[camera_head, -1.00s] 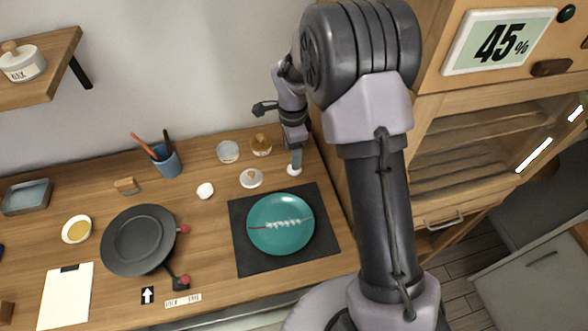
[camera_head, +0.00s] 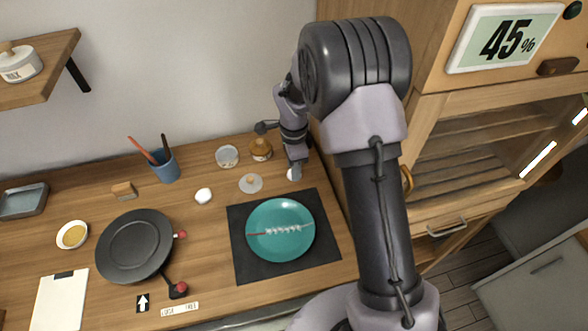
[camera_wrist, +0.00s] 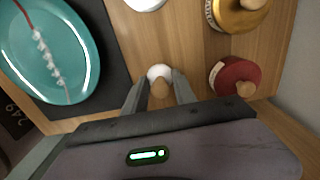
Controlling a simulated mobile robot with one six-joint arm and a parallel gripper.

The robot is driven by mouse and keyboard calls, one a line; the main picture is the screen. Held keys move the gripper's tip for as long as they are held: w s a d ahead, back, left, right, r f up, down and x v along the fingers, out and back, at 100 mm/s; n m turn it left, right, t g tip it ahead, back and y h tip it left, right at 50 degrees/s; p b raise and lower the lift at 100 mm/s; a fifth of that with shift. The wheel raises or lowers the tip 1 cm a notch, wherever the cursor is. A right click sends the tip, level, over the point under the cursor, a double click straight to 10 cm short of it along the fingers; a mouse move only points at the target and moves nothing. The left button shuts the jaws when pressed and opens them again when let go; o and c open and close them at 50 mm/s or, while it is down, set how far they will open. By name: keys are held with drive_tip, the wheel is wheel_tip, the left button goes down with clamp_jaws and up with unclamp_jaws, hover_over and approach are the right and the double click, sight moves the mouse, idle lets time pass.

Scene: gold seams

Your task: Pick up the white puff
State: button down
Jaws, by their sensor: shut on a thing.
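In the head view my gripper (camera_head: 295,168) points down at the back right of the counter, and the puff (camera_head: 290,175) is mostly hidden behind the fingers. I cannot tell whether it still touches the counter.
A teal plate (camera_head: 265,230) with a cracked seam lies on a dark mat (camera_head: 325,250) in front of my gripper. A gold jar (camera_head: 261,149), a glass jar (camera_head: 228,156) and a lid (camera_head: 250,184) stand nearby. A red jar (camera_wrist: 230,70) is close by. The cabinet (camera_head: 450,150) is to the right.

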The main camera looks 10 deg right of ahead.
drive_tip(key=r, duration=0.1)
drive_tip(key=r+p, duration=0.1)
drive_tip(key=r, duration=0.2)
drive_tip(key=shift+s+p, duration=0.25)
drive_tip(key=shift+p, duration=0.1)
drive_tip(key=s, duration=1)
drive_tip(key=s+r+p, duration=0.1)
drive_tip(key=s, duration=0.4)
drive_tip(key=shift+s, duration=0.3)
drive_tip(key=c, duration=1.8)
unclamp_jaws()
drive_tip(key=c, duration=0.4)
